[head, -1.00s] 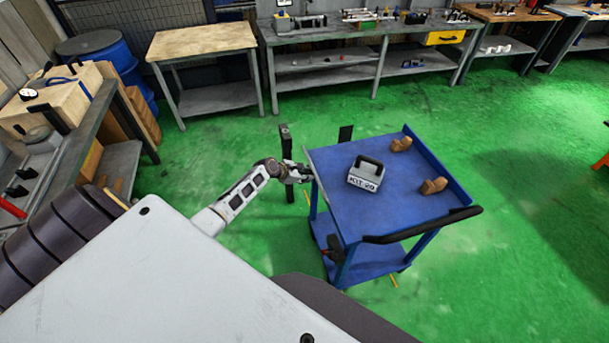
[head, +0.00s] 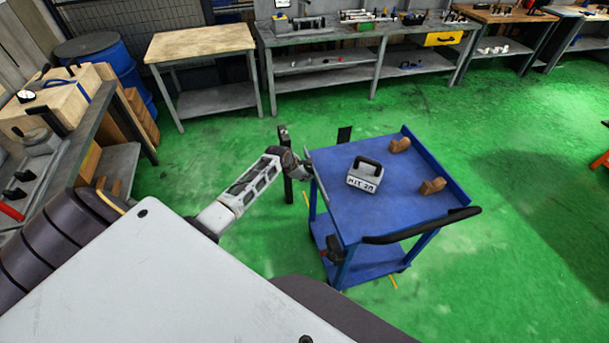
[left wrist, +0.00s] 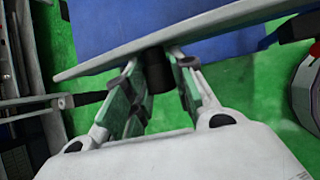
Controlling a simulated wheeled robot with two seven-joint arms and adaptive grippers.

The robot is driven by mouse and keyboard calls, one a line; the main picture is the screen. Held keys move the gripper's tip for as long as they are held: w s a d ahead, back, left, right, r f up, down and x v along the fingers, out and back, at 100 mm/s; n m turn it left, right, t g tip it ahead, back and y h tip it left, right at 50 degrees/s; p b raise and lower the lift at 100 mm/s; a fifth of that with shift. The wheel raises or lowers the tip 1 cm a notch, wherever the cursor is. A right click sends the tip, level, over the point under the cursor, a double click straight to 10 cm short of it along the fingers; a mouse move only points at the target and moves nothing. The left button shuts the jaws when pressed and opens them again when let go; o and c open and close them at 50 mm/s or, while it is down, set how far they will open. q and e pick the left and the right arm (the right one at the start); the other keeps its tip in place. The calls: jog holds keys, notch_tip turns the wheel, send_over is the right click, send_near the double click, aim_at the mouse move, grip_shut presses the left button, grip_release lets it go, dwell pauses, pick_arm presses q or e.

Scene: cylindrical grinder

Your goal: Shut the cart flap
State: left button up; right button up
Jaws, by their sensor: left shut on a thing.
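The blue cart (head: 365,185) stands right of the middle in the head view. Its flap (head: 324,198) shows as a thin grey panel along the cart's left edge, seen nearly edge-on. In the left wrist view the flap (left wrist: 215,27) crosses the top as a slanted pale strip, with the blue cart top behind it. A black knob-like handle (left wrist: 158,72) sticks out from it between my fingers. My left gripper (left wrist: 157,85) is shut on this handle. In the head view the left gripper (head: 303,168) is at the flap, partly hidden by my wrist. My right gripper is not in view.
A grey box marked as a kit (head: 364,178) and two brown pieces (head: 400,145) lie on the cart top. A dark post (head: 286,165) stands just behind my wrist. Workbenches (head: 330,60) line the back. Green floor is open around the cart.

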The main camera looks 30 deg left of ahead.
pick_arm(q)
jog(key=shift+w+d+r+g+y, duration=0.2)
jog(key=shift+d+r+g+y, duration=0.05)
jog(key=shift+d+g+y, duration=0.3)
jog(key=shift+g, duration=0.25)
jog(key=shift+a+r, duration=0.1)
jog(key=o, duration=1)
jog(key=shift+c, duration=0.2)
jog(key=shift+o, duration=0.3)
jog(key=shift+r, duration=0.1)
jog(key=shift+w+a, duration=0.1)
